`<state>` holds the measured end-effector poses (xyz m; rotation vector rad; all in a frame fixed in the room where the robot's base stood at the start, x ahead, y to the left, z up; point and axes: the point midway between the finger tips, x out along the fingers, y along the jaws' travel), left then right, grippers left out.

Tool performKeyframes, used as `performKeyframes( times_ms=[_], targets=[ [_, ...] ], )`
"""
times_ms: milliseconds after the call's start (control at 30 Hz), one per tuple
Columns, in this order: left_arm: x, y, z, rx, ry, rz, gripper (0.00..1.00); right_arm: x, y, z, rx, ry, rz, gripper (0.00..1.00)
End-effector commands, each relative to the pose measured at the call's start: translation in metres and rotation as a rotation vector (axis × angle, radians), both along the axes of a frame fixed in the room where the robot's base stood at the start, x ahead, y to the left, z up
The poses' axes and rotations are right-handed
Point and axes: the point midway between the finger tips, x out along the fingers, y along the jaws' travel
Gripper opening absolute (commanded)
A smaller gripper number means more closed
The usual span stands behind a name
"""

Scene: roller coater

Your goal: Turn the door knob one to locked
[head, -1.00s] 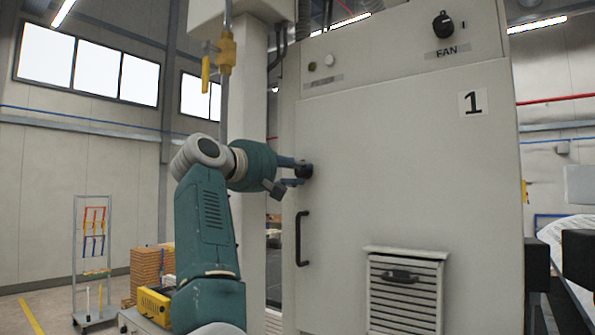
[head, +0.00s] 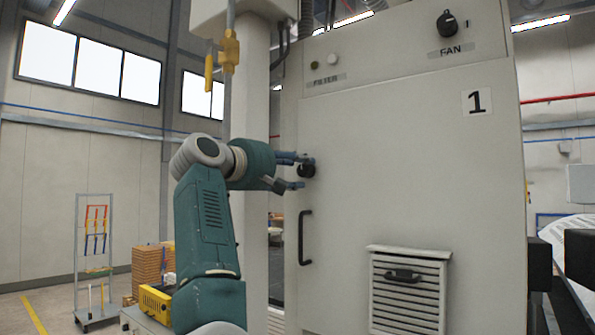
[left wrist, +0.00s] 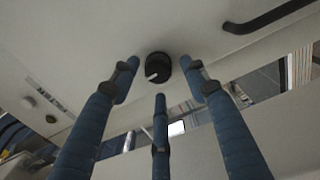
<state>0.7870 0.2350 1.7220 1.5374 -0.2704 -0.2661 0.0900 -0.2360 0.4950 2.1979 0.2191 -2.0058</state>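The black door knob (head: 306,171) is on the left edge of the grey cabinet door (head: 400,180) marked 1, above a black bar handle (head: 304,238). In the left wrist view the round knob (left wrist: 158,67) has a white pointer mark toward the lower left of the picture. My left gripper (head: 307,172) is open, its fingers spread around the knob's position. In the left wrist view its three blue fingers (left wrist: 159,77) show gaps between them and the knob. I cannot tell how far the tips are from the door. My right gripper is not in view.
A FAN switch (head: 447,23) and small FILTER buttons (head: 333,60) are on the panel above. A louvred vent (head: 405,300) sits low on the door. A yellow valve (head: 229,50) hangs at upper left. A tool rack (head: 93,250) stands far left.

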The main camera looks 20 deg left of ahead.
Motion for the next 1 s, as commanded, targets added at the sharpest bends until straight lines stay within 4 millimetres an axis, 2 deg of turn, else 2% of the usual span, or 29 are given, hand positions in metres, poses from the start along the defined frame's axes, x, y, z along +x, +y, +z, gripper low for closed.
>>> performKeyframes(
  times_ms=[233,367,800,1000],
  targets=[
    [-0.001,-0.001,-0.001,0.001,0.003,-0.003,0.45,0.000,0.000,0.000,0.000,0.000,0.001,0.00],
    [-0.012,0.003,-0.001,0.001,0.002,-0.002,0.45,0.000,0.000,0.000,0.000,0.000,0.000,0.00],
    [-0.090,0.035,-0.001,-0.001,-0.001,0.002,0.45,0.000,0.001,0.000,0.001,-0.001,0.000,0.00],
    [-0.110,0.042,-0.002,-0.001,0.001,0.000,0.45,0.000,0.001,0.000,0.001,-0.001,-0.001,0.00]
  ],
)
